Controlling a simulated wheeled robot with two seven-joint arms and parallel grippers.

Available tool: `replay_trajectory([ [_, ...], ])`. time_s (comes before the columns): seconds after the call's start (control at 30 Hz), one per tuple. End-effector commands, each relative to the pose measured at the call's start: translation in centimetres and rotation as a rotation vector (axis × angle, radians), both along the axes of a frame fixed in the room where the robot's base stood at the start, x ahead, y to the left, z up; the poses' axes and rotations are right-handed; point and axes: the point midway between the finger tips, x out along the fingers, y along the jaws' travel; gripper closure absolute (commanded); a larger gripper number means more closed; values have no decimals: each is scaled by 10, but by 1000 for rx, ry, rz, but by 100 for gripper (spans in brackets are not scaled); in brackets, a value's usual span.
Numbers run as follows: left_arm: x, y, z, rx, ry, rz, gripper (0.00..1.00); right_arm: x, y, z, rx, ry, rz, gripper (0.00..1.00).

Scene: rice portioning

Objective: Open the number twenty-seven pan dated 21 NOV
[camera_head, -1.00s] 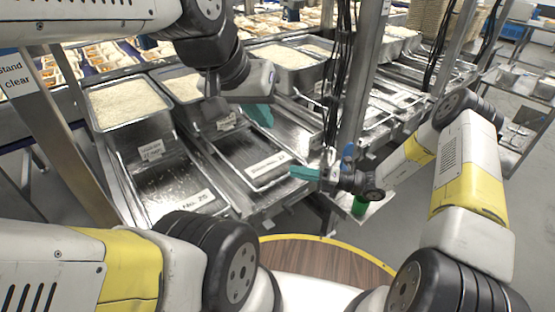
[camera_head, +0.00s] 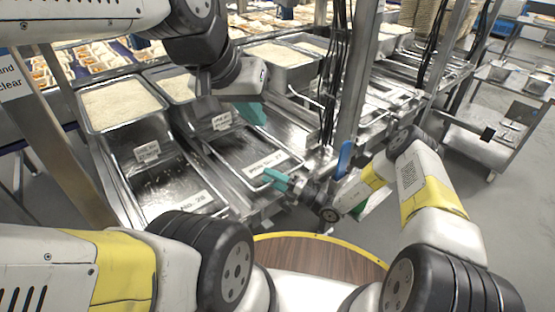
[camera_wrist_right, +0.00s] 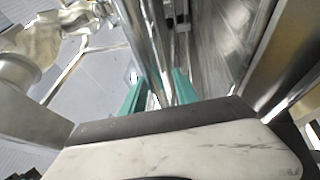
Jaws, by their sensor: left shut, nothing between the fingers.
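The number twenty-seven pan (camera_head: 232,152) is a steel tray whose front label reads about "27". A small white date label (camera_head: 222,121) at its back is too blurred to read surely; a rice-filled container (camera_head: 176,89) stands behind it. My left gripper (camera_head: 251,113), with teal fingers, is shut and empty above the pan's back right. My right gripper (camera_head: 277,180) is at the pan's front right corner, close to the front rim. In the right wrist view my right gripper (camera_wrist_right: 158,98) has its teal fingers apart, with a steel edge running between them. Contact is unclear.
A neighbouring steel pan (camera_head: 150,183) with a front label and rice container (camera_head: 120,106) lies to the left. A steel post (camera_head: 354,85) with black cables stands to the right of the pan. A steel cart (camera_head: 490,125) stands farther right on open floor.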

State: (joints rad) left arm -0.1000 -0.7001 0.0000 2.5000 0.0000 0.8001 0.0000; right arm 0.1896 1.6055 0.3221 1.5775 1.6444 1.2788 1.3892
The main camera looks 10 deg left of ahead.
Motion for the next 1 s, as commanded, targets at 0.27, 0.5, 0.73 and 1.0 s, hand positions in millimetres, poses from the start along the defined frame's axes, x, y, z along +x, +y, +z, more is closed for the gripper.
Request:
replay_trajectory([
  [0.27,0,0,0,0,0,0,100,2,7,1,0,0,0,64],
  [0.5,0,0,0,0,0,0,100,2,7,2,1,0,0,93],
  [0.73,0,0,0,0,0,0,100,2,7,4,6,-4,0,100],
  [1.0,0,0,0,0,0,0,100,2,7,6,9,-7,1,100],
])
